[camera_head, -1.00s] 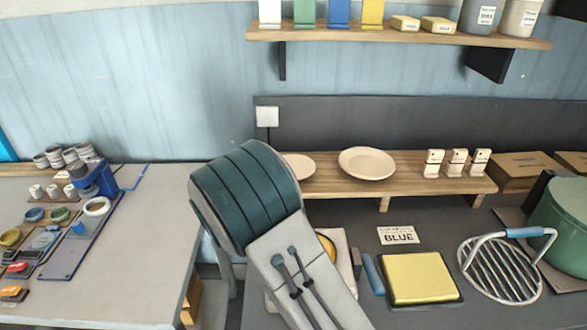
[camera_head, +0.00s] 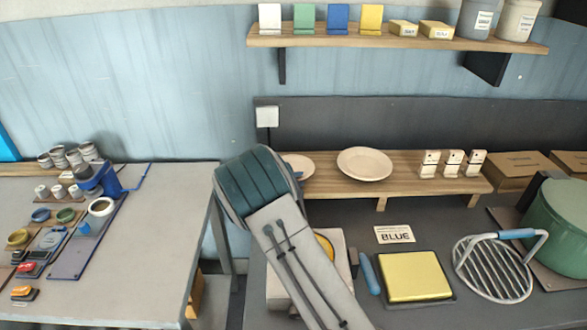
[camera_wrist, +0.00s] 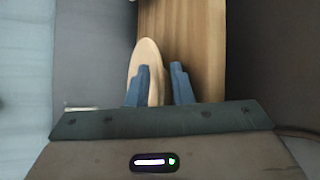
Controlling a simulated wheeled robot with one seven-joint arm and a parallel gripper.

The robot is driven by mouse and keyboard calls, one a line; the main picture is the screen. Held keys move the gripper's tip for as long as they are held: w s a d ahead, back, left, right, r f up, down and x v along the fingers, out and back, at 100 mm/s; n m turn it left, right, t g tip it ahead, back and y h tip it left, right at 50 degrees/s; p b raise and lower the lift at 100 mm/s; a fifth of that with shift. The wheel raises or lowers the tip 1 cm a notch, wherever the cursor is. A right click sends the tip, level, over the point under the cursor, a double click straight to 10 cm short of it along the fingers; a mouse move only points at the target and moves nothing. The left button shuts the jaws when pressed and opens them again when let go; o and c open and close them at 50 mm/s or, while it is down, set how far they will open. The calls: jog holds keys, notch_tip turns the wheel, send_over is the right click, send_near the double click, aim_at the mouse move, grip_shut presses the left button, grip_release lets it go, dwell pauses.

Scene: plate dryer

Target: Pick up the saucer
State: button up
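The saucer, a small cream plate (camera_head: 299,166), lies at the left end of the low wooden shelf (camera_head: 410,180). My arm partly covers it in the head view. In the wrist view the saucer (camera_wrist: 146,55) shows as a narrow pale oval near the shelf edge. My gripper (camera_wrist: 162,75) has two blue fingers spread apart. The left finger overlaps the saucer in the picture, and the right finger is past its right rim over the wood. The saucer's rim shows between them. I cannot tell whether either finger touches it.
A larger cream plate (camera_head: 365,164) lies right of the saucer, then several domino-like blocks (camera_head: 452,163). An upper shelf (camera_head: 400,40) hangs above. Below are a yellow pad (camera_head: 415,276), a wire rack (camera_head: 492,268) and a green pot (camera_head: 558,217).

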grip_shut()
